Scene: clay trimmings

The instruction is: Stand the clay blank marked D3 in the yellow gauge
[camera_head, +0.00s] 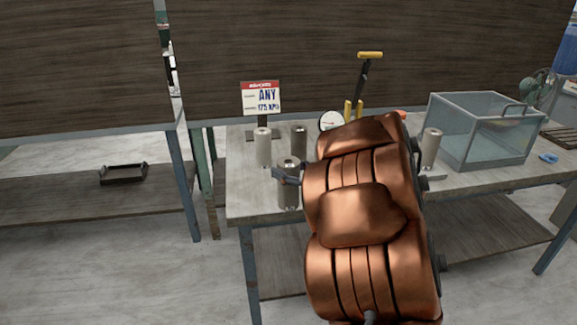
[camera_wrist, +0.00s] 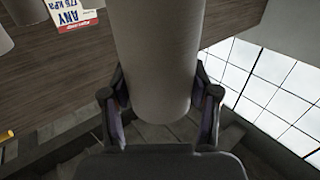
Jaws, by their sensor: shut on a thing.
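My gripper (camera_wrist: 160,108) is shut around a grey clay cylinder (camera_wrist: 158,50), with one finger on each side. In the head view the same cylinder (camera_head: 288,192) is upright near the table's front left, with a finger of my gripper (camera_head: 289,176) across it. I cannot tell whether its base touches the table, and no D3 mark is readable. The yellow gauge (camera_head: 370,55) stands behind my arm, with a yellow top handle, a round white dial (camera_head: 331,121) and yellow posts. My copper-coloured arm hides its lower part.
Other similar cylinders stand on the table: one at left (camera_head: 263,147), one behind (camera_head: 299,140) and one at right (camera_head: 431,149). A sign (camera_head: 261,98) reading "ANY 175 kPa" stands at the back left. A clear glass tank (camera_head: 480,132) fills the right part.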

